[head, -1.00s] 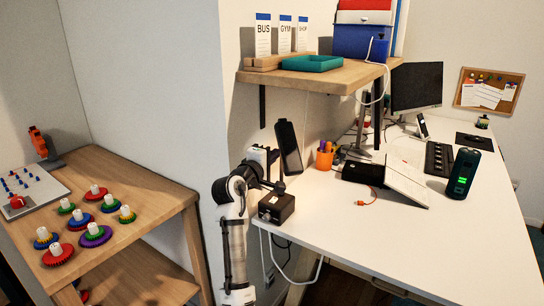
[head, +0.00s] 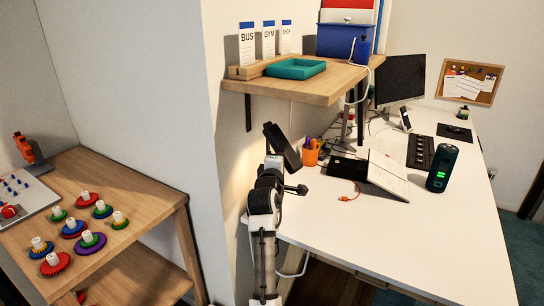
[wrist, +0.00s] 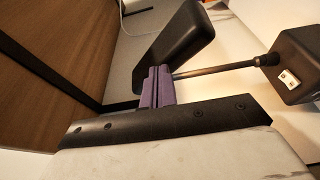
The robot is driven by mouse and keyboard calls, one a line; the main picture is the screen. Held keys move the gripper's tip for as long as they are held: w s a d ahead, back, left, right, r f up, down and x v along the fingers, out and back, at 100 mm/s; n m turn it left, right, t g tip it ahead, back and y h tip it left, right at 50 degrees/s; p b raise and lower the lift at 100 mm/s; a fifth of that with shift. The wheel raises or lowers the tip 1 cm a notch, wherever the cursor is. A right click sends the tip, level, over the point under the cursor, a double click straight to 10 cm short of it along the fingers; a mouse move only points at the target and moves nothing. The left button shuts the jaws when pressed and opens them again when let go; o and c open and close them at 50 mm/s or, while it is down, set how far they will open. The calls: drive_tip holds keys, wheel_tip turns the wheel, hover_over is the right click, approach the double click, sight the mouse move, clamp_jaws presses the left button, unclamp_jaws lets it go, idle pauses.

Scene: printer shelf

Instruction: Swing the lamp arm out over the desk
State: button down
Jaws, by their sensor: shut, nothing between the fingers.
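The lamp has a flat black head (head: 283,146), seen in the head view below the wall shelf at the desk's left end, tilted with its lower end to the right. In the wrist view its head (wrist: 182,42) lies beyond my fingers. A thin dark rod (wrist: 220,69) runs right to the lamp's black box (wrist: 298,62), which bears a white switch. My gripper (wrist: 158,80) is shut and empty, its purple fingers beside the rod's left end; I cannot tell whether they touch. In the head view my arm hides the box. The white desk (head: 400,235) stretches right.
The wooden wall shelf (head: 322,88) overhangs the desk's back left, carrying a teal tray (head: 295,68). The front desk area is clear.

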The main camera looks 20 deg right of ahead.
drive_tip(key=shift+d, duration=1)
